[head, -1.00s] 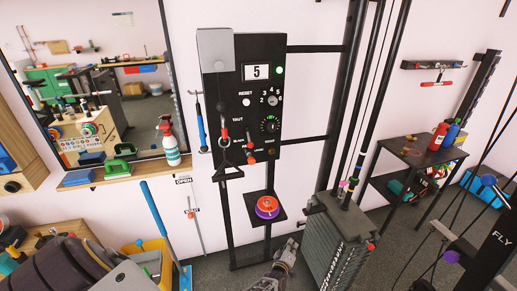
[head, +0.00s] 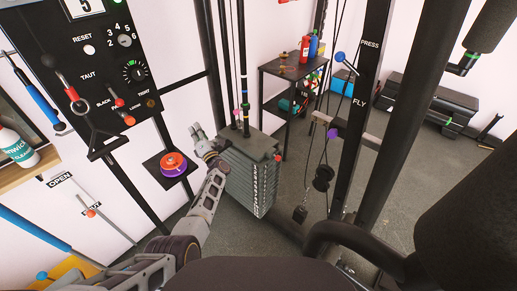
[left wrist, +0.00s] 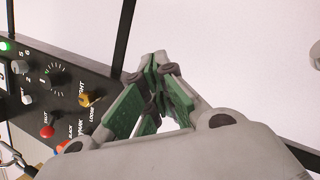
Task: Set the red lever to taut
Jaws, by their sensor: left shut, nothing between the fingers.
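A red-tipped lever (head: 116,101) sits low on the black control panel, below the TAUT label and by another label too small to read surely. A second red-orange tip (head: 129,119) lies just beneath it; I cannot tell whether both belong to one lever. Red tip (left wrist: 47,130) shows at the lower left in the left wrist view, the other partly cut off by my wrist. My left gripper (head: 196,131) is shut and empty, right of the panel and clear of the lever. Its green-padded fingers (left wrist: 161,75) meet in the wrist view. My right gripper is out of view.
A cable handle with a red clip (head: 72,94) hangs left of the lever. A small shelf holds a purple and orange disc (head: 173,164). A grey weight stack (head: 252,175) stands beside my gripper. Black posts (head: 352,130) rise at right.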

